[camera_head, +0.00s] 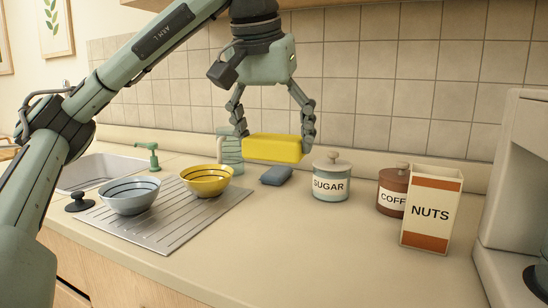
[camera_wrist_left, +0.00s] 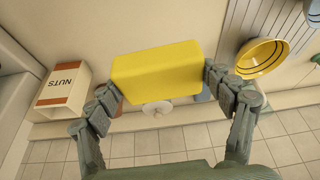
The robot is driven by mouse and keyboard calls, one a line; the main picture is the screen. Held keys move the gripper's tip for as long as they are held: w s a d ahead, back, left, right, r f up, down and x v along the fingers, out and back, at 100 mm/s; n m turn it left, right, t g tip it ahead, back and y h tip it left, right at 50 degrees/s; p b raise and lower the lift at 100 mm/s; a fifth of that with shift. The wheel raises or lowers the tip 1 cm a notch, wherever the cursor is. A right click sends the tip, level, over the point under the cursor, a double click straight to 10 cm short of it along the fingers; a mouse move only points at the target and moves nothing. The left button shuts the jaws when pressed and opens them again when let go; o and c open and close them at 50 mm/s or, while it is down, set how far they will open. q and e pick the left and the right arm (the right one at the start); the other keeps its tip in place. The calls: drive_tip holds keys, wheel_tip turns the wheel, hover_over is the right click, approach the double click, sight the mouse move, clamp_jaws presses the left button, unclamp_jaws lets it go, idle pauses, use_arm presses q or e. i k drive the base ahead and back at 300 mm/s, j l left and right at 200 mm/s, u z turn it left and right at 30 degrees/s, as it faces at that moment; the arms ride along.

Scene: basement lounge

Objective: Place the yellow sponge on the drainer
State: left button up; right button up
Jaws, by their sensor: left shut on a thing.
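The yellow sponge (camera_head: 272,148) is a bright block held in the air above the counter. My left gripper (camera_head: 273,140) is shut on it, with a finger at each end. The left wrist view shows the sponge (camera_wrist_left: 157,72) level between the two fingers, covering part of what lies below. The drainer (camera_head: 190,222) is a grooved metal plate at the left of the counter. The sponge is to the right of it and higher. A grey-white bowl (camera_head: 130,197) and a yellow bowl (camera_head: 206,181) stand on the drainer. My right gripper is not in view.
A blue-grey block (camera_head: 276,176) lies on the counter below the sponge. A sugar jar (camera_head: 331,180), a coffee jar (camera_head: 392,192) and a nuts box (camera_head: 431,211) stand to the right. The sink (camera_head: 100,170) is at the left. The drainer's front right part is bare.

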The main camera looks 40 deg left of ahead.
sight(182, 223)
drive_tip(key=k, duration=1)
